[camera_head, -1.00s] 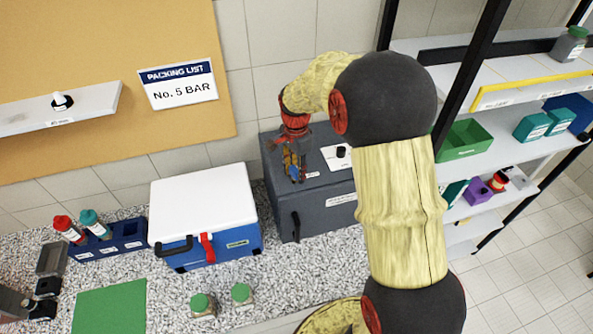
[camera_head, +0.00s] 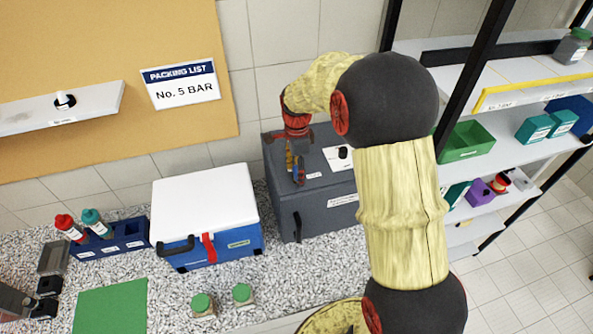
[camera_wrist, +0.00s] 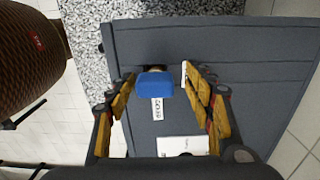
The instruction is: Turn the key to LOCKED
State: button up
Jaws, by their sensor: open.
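The blue key (camera_wrist: 155,84) stands on the top of the dark grey box (camera_wrist: 245,60), and its head shows as a blue block in the wrist view. A small white label (camera_wrist: 157,109) lies beside it, its print too small to read surely. My gripper (camera_wrist: 160,77) is open, with one yellow-padded finger on each side of the key and a gap on both sides. In the head view my gripper (camera_head: 293,158) points down at the grey box (camera_head: 325,180), with the blue key (camera_head: 299,172) at its fingertips. The key's lower part is hidden.
A white card (camera_head: 339,158) with a black knob is on the grey box, right of the key. A blue cooler with a white lid (camera_head: 205,200) stands close on the left. Shelves (camera_head: 480,95) stand at the right.

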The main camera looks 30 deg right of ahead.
aim_at(296, 167)
notch_tip(296, 167, up, 12)
dwell(0.7)
jog(key=s+a+f+n+t+b, duration=0.2)
jog(key=s+a+f+n+b, duration=0.1)
jog(key=s+n+b, duration=0.3)
jog(key=s+a+f+n+t+b, duration=0.1)
jog(key=s+a+f+n+b, duration=0.3)
jog(key=s+b, duration=0.5)
jog(key=s+a+f+n+t+b, duration=0.2)
jog(key=s+a+f+n+b, duration=0.2)
jog(key=s+f+n+b, duration=0.3)
jog(key=s+n, duration=0.3)
jog(key=s, duration=0.1)
jog(key=shift+t, duration=0.3)
